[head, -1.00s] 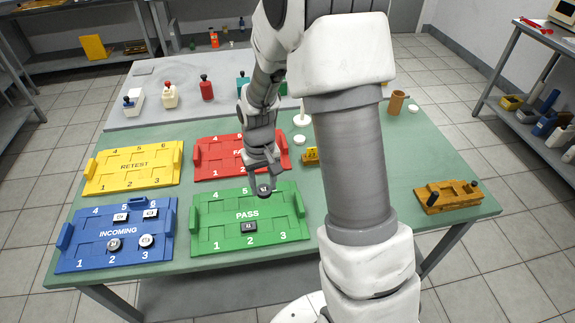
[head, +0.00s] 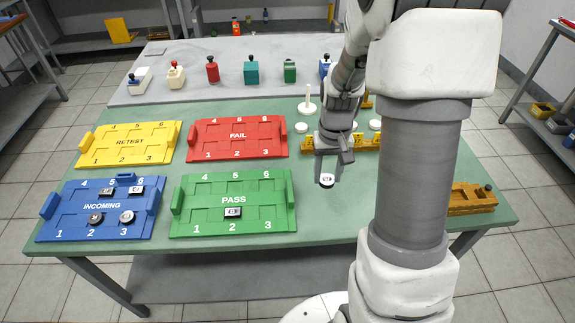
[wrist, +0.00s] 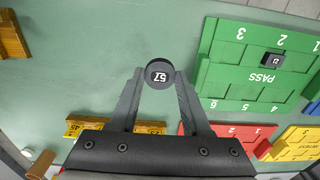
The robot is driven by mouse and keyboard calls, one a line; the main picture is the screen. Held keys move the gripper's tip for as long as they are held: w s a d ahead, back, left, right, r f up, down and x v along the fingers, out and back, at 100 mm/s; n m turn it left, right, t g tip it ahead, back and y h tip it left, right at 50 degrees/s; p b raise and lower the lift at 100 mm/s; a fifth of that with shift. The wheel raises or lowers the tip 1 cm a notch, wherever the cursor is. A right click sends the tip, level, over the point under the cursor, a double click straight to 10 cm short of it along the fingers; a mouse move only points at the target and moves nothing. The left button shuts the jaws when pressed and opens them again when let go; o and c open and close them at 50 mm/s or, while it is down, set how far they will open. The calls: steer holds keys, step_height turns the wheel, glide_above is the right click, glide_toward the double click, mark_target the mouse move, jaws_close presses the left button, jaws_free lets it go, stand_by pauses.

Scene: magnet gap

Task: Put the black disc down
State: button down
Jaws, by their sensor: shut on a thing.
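The black disc (wrist: 158,74) has a white label reading 57 and sits between the fingertips of my gripper (wrist: 157,78). In the head view the disc (head: 327,180) hangs under my gripper (head: 330,160), to the right of the green PASS tray (head: 183,228). My gripper is shut on it. Bare green table shows around it. The disc's exact height above the table is hard to tell.
A small black block (head: 232,213) sits in PASS slot 2. The blue INCOMING tray (head: 65,222) holds several labelled pieces. Red FAIL (head: 205,137) and yellow RETEST (head: 100,145) trays look empty. A yellow rack (head: 368,145) stands behind my gripper.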

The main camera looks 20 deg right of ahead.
glide_above(305, 181)
step_height(305, 181, down, 6)
steer(key=shift+f+b, duration=0.2)
steer(key=shift+b, duration=0.25)
steer(key=shift+w+f+b, duration=0.1)
steer(key=shift+f+b, duration=0.2)
steer(key=shift+f, duration=1.65)
steer(key=shift+f, duration=0.15)
steer(key=c, duration=0.6)
jaws_free()
steer(key=shift+c, duration=0.2)
